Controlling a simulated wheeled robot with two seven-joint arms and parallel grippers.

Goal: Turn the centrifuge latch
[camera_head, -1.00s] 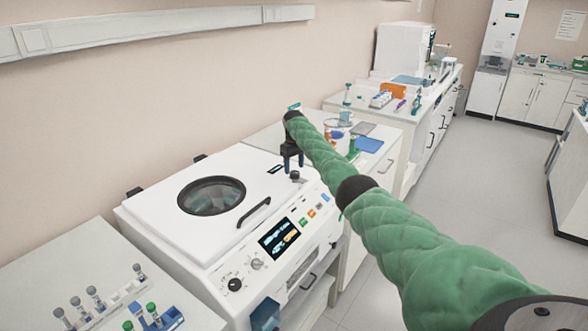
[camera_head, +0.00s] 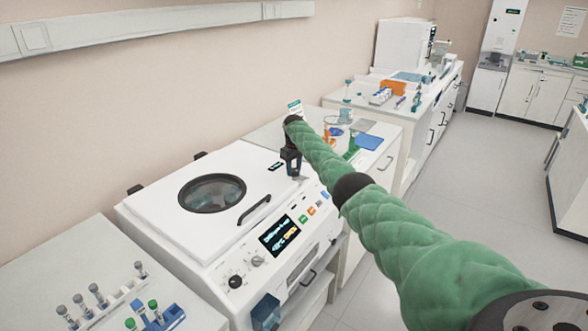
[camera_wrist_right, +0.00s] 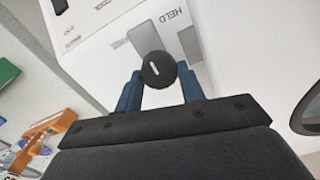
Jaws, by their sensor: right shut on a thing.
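The centrifuge (camera_head: 165,212) is a white box with a round dark window (camera_head: 212,193) in its lid and a black handle (camera_head: 254,212); the lid looks closed. The latch (camera_wrist_right: 158,69) is a round black knob with a white line on its face, seen in the right wrist view. My right gripper (camera_head: 294,173) is at the right end of the centrifuge top. Its blue fingers (camera_wrist_right: 160,88) are shut on the knob, one on each side. In the head view the gripper hides most of the knob. My left gripper is not in view.
A front panel with a lit screen (camera_head: 279,235) and knobs faces the aisle. Tubes in a blue rack (camera_head: 160,320) stand on the near bench. Glassware and a blue pad (camera_head: 369,142) lie on the bench beyond. Open floor (camera_head: 440,160) lies to the right.

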